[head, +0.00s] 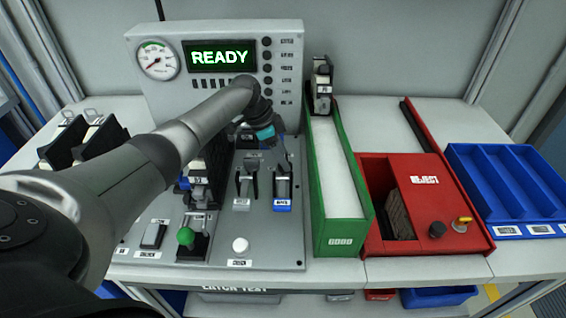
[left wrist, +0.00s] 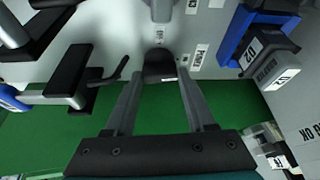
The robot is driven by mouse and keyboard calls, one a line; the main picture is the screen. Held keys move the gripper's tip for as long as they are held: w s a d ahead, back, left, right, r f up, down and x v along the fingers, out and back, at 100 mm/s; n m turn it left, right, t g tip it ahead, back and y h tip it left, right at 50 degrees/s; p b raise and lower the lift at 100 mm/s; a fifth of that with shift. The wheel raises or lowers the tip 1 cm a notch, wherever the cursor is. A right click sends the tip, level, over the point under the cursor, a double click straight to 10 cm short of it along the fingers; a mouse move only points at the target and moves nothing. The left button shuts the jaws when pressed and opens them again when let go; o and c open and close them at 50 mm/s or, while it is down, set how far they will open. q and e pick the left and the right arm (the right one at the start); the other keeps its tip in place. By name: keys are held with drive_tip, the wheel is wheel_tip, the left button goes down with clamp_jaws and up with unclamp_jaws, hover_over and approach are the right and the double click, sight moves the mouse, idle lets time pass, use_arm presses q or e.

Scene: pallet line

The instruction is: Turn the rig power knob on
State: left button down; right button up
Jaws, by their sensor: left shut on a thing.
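The rig panel (head: 232,222) is a grey board with a gauge and a green-lit display (head: 219,56) reading READY. In the left wrist view, a dark round knob (left wrist: 160,66) with a pale mark on its edge sits beside a label (left wrist: 199,55) that seems to read POWER. My left gripper (left wrist: 160,78) has its two fingers on either side of this knob and is shut on it. In the head view my left gripper (head: 282,147) reaches over the board; its fingertips and the knob are hard to make out there. My right gripper is not in view.
A green bin (head: 342,232), a red box (head: 425,247) and a blue tray (head: 505,185) stand to the right.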

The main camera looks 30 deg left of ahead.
use_arm(q)
drive_tip(key=shift+f+m+g+b, duration=0.1)
drive_tip(key=shift+m+g+b, duration=0.2)
drive_tip(key=shift+m+b, duration=0.25)
drive_tip(key=shift+c, duration=1.2)
unclamp_jaws()
drive_tip(key=p+v, duration=0.2)
drive_tip(key=v, duration=1.3)
drive_tip(key=shift+a+p, duration=0.25)
drive_tip(key=shift+p, duration=0.1)
drive_tip(key=shift+s, duration=0.1)
